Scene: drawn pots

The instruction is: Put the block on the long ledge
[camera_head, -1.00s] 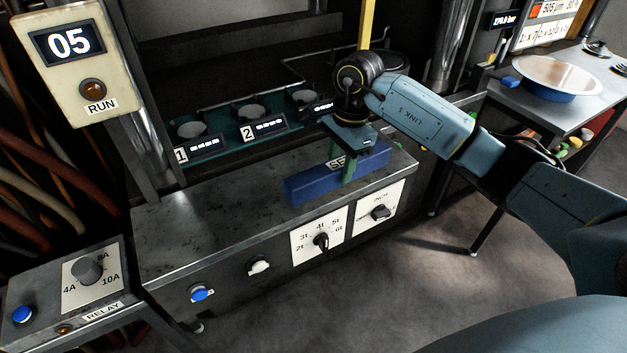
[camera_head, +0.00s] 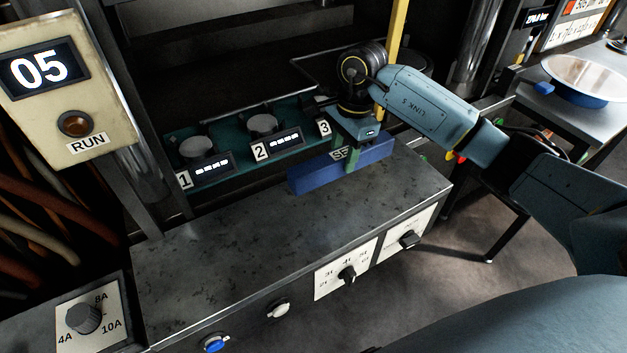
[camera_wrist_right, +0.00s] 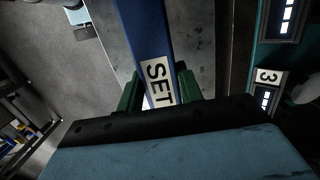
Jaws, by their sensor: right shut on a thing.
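The block is a long dark-blue bar (camera_head: 318,178) with a white SET label. It shows in the head view above the back part of a grey metal cabinet top (camera_head: 250,250). My right gripper (camera_head: 351,158) has its green fingers shut on the block near the label. In the right wrist view the block (camera_wrist_right: 143,25) runs away from between the fingers (camera_wrist_right: 158,86). I cannot tell whether the block touches the surface below. The long grey top runs along the front of the machine; a green strip (camera_head: 225,167) lies behind it. My left gripper is out of view.
Round pads and plates numbered 1 to 3 line the green strip, with plate 3 (camera_head: 324,127) close to my gripper. A yellow upright bar (camera_head: 396,45) stands behind my wrist. A side table with a blue-rimmed bowl (camera_head: 585,95) is at right. The cabinet top's front is clear.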

